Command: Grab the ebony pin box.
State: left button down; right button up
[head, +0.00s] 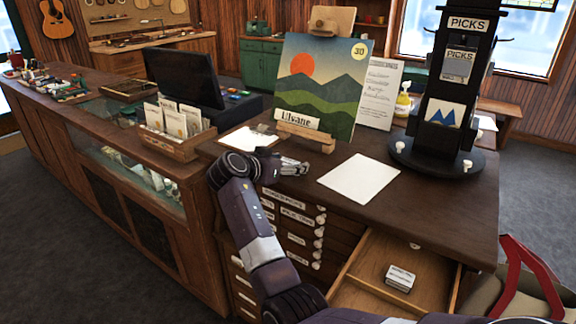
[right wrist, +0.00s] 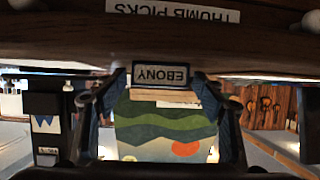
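The ebony pin box (right wrist: 160,75) is a small grey box with a white "EBONY" label, upside down in the right wrist view. It sits between the fingertips of my right gripper (right wrist: 160,86), which close on it from both sides. In the head view my right gripper (head: 292,168) is over the counter's front edge, left of a white sheet. The box is not clear there. A similar small labelled tin (head: 399,279) lies in the open drawer; its label is too small to read. My left gripper is not in view.
The drawer (head: 370,285) stands open at the counter's front right. On the counter (head: 440,200) are a white sheet (head: 359,179), a landscape picture on an easel (head: 322,85), a clipboard (head: 247,139) and a black picks stand (head: 447,100). A card box (head: 172,145) stands to the left.

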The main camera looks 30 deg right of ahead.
jog(key=shift+d, duration=0.1)
jog(key=c, duration=1)
jog(key=shift+r, duration=0.15)
